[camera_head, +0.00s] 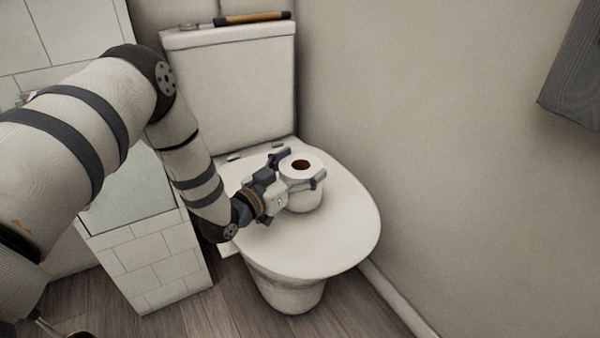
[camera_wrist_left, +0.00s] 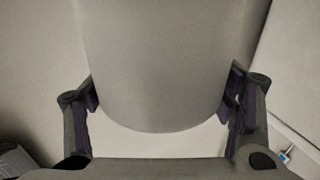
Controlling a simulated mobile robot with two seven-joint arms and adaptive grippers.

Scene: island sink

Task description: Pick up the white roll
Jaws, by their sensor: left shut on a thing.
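The white roll (camera_head: 302,170) is a toilet paper roll with a brown core, standing upright on the closed toilet lid (camera_head: 340,235). My left gripper (camera_head: 302,172) comes in from the left with one finger on either side of the roll, shut on it. In the left wrist view the roll (camera_wrist_left: 160,65) fills the upper middle between the fingers of my left gripper (camera_wrist_left: 162,100). I cannot tell whether the roll's base touches the lid. My right gripper is not in view.
The toilet tank (camera_head: 235,85) stands behind the lid, with a dark and orange handled object (camera_head: 252,18) on top. A tiled ledge (camera_head: 150,260) is on the left. A plain wall (camera_head: 430,130) is close on the right, with a grey hanging object (camera_head: 580,75).

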